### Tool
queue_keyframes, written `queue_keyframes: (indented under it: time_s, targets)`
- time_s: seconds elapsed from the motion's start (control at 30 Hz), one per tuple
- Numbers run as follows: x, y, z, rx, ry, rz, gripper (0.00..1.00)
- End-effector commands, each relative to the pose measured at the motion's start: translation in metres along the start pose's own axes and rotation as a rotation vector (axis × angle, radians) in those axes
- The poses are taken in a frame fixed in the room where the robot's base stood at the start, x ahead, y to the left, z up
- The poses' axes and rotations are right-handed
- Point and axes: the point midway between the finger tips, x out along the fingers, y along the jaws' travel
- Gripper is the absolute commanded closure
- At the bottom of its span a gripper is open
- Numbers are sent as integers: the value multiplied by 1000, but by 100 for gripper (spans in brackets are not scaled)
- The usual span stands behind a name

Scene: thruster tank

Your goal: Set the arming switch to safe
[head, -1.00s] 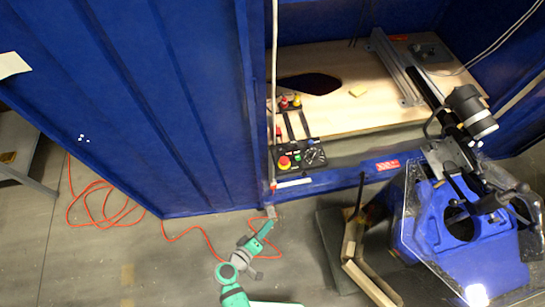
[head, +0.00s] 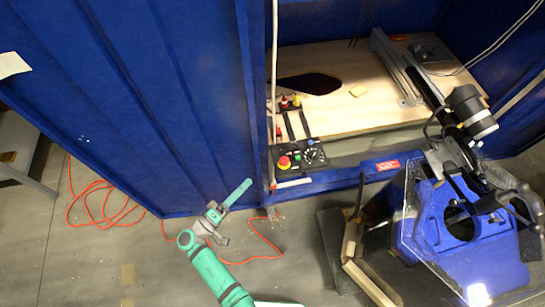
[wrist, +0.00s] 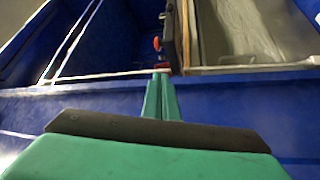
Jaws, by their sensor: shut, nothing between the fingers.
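The control panel (head: 302,168) is a black box at the front opening of the blue tank. It carries a red button on a yellow base (head: 284,162), a round dial (head: 315,156) and small coloured controls. Which one is the arming switch, and its setting, I cannot tell at this size. My green gripper (head: 248,182) is shut and empty, left of and slightly below the panel, apart from it. In the wrist view the shut fingers (wrist: 160,92) point toward a red knob (wrist: 156,43) beside a dark upright edge; the panel face does not show there.
The blue tank wall (head: 160,100) stands left of the panel, close to my gripper. A pale vertical pole (head: 274,70) runs beside the opening. A blue machine with a clear cover (head: 450,225) stands at right. An orange cable (head: 100,200) lies on the floor.

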Motion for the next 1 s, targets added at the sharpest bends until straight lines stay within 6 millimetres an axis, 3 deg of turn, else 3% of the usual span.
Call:
queue_keyframes:
  time_s: [0.17,0.33,0.8,1.0]
  targets:
    - [2,0,0,0,-1,-1,100]
    - [17,0,1,-1,-3,-1,100]
    - [102,0,1,0,-3,-1,100]
    - [128,-1,1,0,-2,-2,100]
